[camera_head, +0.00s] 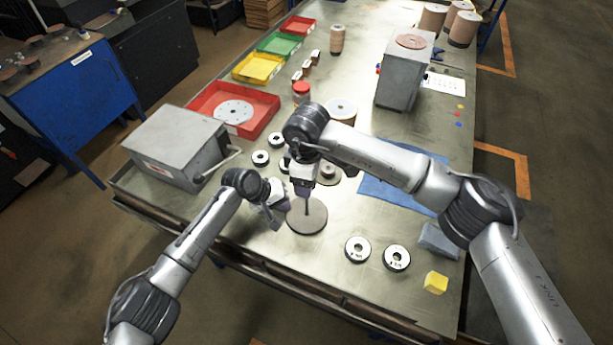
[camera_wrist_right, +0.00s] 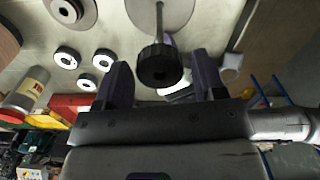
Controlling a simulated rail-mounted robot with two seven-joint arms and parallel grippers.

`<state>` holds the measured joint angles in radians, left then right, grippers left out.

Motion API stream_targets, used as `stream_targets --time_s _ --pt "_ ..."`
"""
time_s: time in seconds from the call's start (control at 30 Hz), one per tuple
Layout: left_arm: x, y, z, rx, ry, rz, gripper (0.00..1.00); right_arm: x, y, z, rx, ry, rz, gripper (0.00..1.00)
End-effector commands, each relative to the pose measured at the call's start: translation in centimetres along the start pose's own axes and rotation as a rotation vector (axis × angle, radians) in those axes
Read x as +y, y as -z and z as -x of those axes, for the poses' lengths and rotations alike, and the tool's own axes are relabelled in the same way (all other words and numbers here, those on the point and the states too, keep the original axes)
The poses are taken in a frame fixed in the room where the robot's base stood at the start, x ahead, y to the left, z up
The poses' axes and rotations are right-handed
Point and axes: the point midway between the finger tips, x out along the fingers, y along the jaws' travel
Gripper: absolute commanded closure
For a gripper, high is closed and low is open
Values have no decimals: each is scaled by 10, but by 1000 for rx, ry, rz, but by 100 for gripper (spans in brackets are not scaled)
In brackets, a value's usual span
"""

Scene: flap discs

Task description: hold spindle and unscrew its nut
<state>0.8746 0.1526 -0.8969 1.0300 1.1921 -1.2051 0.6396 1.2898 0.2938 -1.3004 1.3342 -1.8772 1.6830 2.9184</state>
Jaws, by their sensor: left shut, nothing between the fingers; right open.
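The spindle (camera_head: 307,207) is a thin upright rod on a round brown base disc (camera_head: 307,222) near the table's front. In the right wrist view its rod (camera_wrist_right: 159,22) leads to a dark knurled nut (camera_wrist_right: 158,68). My right gripper (camera_head: 304,187) is over the spindle's top, open, and hides the nut in the head view. In the wrist view the nut lies between its two spread fingers (camera_wrist_right: 161,62), with gaps at both sides. My left gripper (camera_head: 277,217) is shut and empty, just left of the spindle, apart from the rod.
Several ringed discs (camera_head: 397,258) lie around the spindle. A grey box machine (camera_head: 175,146) and a red tray (camera_head: 268,112) stand left. A blue mat (camera_head: 385,196) lies right, with a yellow block (camera_head: 435,283) near the front edge.

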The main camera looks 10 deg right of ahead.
Motion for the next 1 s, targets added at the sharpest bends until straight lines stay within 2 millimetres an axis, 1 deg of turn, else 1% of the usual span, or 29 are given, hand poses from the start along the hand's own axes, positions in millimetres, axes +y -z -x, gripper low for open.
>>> stream_targets --time_s 0.03,0.3,0.37,0.4,0.47,0.6,0.7,1.0 --pt "0 0 0 -1 1 0 100 0 0 0 0 0 0 38" --pt "-1 0 0 -1 1 0 100 0 0 0 0 0 0 64" --pt "-1 0 0 -1 1 0 100 0 0 0 0 0 0 70" --pt "-1 0 0 -1 1 0 100 0 0 0 0 0 1 71" --pt "-1 0 0 -1 1 0 100 0 0 0 -1 0 9 71" --pt "0 0 0 -1 1 0 100 0 0 0 -1 0 95 71" --pt "0 0 1 0 0 0 100 0 0 0 -1 0 90 71" --pt "13 0 19 1 -1 -1 100 0 0 0 0 0 89 71"
